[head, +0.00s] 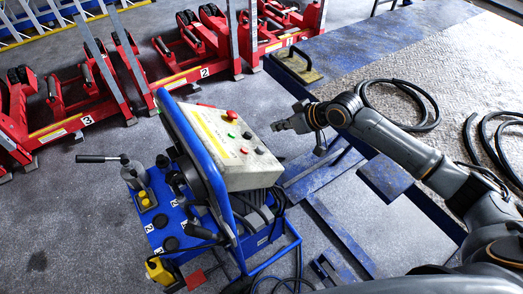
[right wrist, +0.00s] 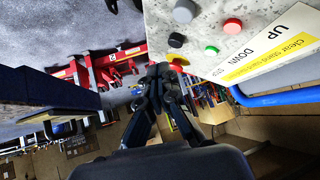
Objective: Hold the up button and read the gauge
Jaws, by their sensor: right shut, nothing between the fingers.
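The control box (head: 225,155) is a pale, speckled box on a blue-framed power unit (head: 180,225), with its button face up. In the right wrist view its face shows a green button (right wrist: 212,51), a red button (right wrist: 232,26) and a black button (right wrist: 176,40). My right gripper (head: 280,126) is shut and empty, just right of the box and apart from the buttons. Its closed fingers (right wrist: 165,72) show beside the box's edge. I cannot make out a gauge reading. My left gripper is out of view.
Red numbered jack stands (head: 130,75) line the back left. A blue platform (head: 345,45) with black hoses (head: 400,95) lies at the right. Grey floor (head: 70,215) is clear at left.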

